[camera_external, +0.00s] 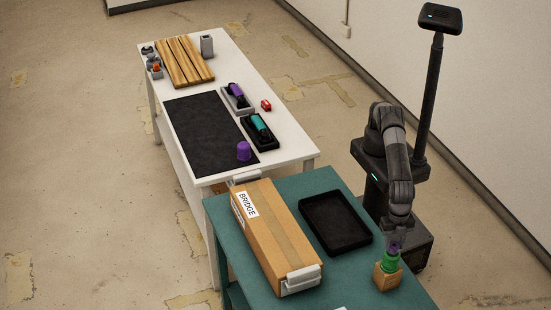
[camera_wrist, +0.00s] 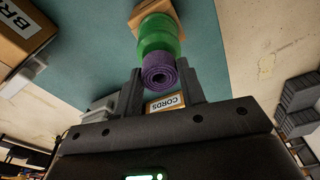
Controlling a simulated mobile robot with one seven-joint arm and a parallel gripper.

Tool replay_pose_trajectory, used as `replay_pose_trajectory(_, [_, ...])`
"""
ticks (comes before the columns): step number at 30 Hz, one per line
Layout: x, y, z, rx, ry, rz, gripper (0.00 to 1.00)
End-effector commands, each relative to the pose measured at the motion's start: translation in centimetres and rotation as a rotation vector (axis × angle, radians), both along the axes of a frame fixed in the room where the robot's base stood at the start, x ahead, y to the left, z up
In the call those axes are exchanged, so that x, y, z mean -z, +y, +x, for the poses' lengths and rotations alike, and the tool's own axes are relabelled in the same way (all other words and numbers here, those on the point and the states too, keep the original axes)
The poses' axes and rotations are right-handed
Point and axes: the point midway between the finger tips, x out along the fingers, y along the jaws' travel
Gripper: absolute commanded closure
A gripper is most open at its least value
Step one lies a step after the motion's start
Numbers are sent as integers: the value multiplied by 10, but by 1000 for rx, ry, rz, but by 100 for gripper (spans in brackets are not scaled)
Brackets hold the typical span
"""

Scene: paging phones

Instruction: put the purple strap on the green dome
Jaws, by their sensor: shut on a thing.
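The purple strap (camera_wrist: 160,74) is a rolled coil, held between the two fingers of my gripper (camera_wrist: 160,82) in the wrist view. In the external view my gripper (camera_external: 394,239) is over the green dome (camera_external: 390,260), with a little purple showing between them. The green dome (camera_wrist: 159,36) stands on a light wooden block (camera_external: 386,279) at the near right of the teal table. In the wrist view the strap overlaps the dome's edge; I cannot tell whether they touch.
An empty black tray (camera_external: 335,222) and a long cardboard box (camera_external: 262,235) labelled BRIDGE share the teal table (camera_external: 325,288). The white table (camera_external: 188,84) behind holds a black mat (camera_external: 205,125), a purple cup (camera_external: 244,151) and two handsets in trays. A CORDS label (camera_wrist: 166,103) shows between my fingers.

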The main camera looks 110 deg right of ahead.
Motion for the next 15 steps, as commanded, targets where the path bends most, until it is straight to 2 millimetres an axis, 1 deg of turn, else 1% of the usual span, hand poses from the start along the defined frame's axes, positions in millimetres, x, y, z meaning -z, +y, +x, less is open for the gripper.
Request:
replay_pose_trajectory(1, [6, 0, 0, 0, 0, 0, 85])
replay_pose_trajectory(3, [11, 0, 0, 0, 0, 0, 85])
replay_pose_trajectory(14, [15, 0, 0, 0, 0, 1, 85])
replay_pose_trajectory(15, [16, 0, 0, 0, 0, 2, 63])
